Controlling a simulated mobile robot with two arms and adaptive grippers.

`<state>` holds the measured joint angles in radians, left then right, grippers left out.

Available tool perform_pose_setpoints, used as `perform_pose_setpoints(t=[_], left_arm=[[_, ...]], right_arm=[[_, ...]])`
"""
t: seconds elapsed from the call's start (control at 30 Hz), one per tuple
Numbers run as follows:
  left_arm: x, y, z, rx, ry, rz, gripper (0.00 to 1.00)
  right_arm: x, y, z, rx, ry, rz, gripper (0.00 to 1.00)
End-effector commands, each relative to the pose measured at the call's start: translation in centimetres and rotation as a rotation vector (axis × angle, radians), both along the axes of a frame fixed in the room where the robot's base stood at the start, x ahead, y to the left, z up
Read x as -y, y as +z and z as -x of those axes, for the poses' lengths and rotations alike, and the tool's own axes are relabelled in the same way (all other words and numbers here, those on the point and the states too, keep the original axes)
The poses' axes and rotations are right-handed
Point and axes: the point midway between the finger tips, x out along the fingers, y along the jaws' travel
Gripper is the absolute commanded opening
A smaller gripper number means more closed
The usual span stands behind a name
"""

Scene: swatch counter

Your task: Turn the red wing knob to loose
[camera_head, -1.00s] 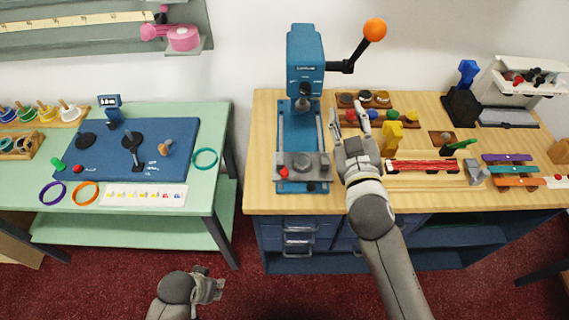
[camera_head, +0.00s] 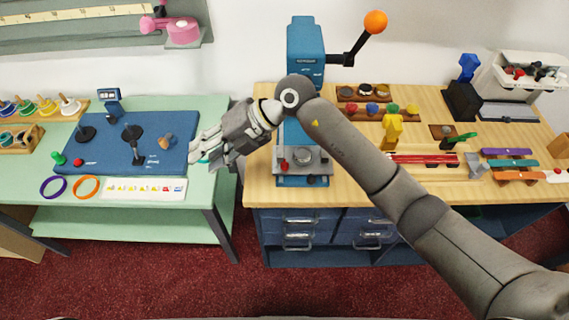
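Several small coloured knobs sit in a row on a wooden block on the right-hand table, among them a red knob (camera_head: 352,108). Another small red knob (camera_head: 284,164) is on the grey vise of the blue press. They are too small to tell which one has wings, or how either is turned. My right gripper (camera_head: 201,157) reaches left past the press and hangs above the gap between the tables and the green table's right edge. Its fingers look spread and empty, apart from both red knobs. It partly hides the teal ring. My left gripper is out of view.
The blue press (camera_head: 305,42) stands tall, with an orange-ended lever (camera_head: 375,22). My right forearm crosses over the right table's front. The green table (camera_head: 120,206) holds a blue board (camera_head: 100,140) with black knobs. Yellow figure (camera_head: 392,128) and red strips stand right of the press.

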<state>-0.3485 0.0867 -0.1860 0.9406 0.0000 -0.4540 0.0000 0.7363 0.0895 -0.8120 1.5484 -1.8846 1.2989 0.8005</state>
Motion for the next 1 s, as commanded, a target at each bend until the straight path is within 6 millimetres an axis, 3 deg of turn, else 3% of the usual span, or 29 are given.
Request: perform_pose_setpoints(t=[0.1,0.17,0.3,0.4,0.53,0.67,1.0], left_arm=[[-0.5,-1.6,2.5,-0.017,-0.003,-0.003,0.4],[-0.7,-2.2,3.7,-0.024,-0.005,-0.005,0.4],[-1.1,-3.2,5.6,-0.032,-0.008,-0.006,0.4],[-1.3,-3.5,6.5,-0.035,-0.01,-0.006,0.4],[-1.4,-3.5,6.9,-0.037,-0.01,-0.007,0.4],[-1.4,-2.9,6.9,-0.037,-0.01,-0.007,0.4],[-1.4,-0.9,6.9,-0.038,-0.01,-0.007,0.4]], right_arm=[[4.4,-3.0,-2.4,0.036,-0.001,0.325,0.36],[6.9,-3.9,-3.6,0.045,-0.019,0.478,0.36],[12.2,-4.2,-5.8,0.056,-0.083,0.753,0.36],[14.5,-3.9,-6.6,0.056,-0.12,0.865,0.36],[15.7,-3.9,-7.0,0.054,-0.14,0.925,0.36],[15.7,-5.2,-6.9,0.05,-0.141,0.927,0.36],[15.7,-11.5,-6.8,0.05,-0.138,0.925,0.36]])
